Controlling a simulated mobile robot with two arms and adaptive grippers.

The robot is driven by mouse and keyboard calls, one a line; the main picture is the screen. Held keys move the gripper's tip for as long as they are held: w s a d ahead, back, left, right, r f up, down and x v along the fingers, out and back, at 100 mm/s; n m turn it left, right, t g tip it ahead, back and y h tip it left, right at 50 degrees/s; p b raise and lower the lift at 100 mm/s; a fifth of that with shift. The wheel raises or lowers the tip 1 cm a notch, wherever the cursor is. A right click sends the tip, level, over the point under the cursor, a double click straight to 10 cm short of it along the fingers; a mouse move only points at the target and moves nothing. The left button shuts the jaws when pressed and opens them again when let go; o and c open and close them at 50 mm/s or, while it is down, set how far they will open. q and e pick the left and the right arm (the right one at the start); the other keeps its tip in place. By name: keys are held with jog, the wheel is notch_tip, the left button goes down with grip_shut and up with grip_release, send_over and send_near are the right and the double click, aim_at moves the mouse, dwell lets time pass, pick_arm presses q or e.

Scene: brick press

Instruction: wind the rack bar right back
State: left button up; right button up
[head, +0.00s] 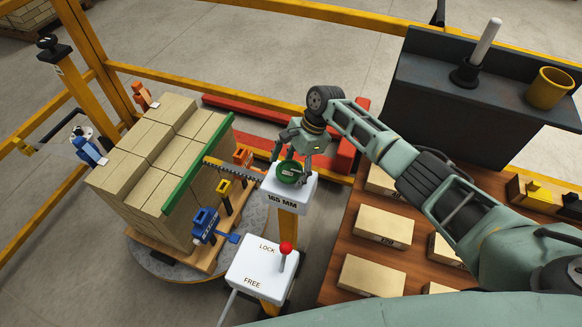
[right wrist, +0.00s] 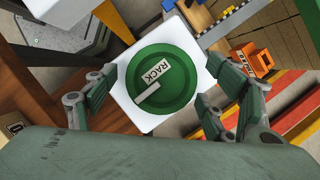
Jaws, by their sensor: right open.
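The green round knob marked RACK (right wrist: 162,78) sits on top of a white post head labelled 165 MM (head: 282,199); it also shows in the head view (head: 290,172). My right gripper (head: 293,168) is over the knob from above, its fingers open on either side and apart from it in the right wrist view (right wrist: 160,100). The toothed rack bar (head: 232,168) runs left from the post toward the green press bar (head: 200,160), which lies along the edge of the brick stack (head: 160,150). My left gripper is not in view.
A white LOCK/FREE box (head: 262,268) with a red-knobbed lever (head: 285,248) stands in front. Blue (head: 205,222) and orange clamps surround the pallet. A wooden table (head: 345,245) with several bricks is at right, below a dark shelf (head: 480,100) with a yellow cup (head: 549,88).

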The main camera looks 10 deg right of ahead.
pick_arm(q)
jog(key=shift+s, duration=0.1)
pick_arm(e)
jog(key=shift+c, duration=0.6)
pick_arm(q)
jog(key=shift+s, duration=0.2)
pick_arm(e)
jog(key=c, duration=1)
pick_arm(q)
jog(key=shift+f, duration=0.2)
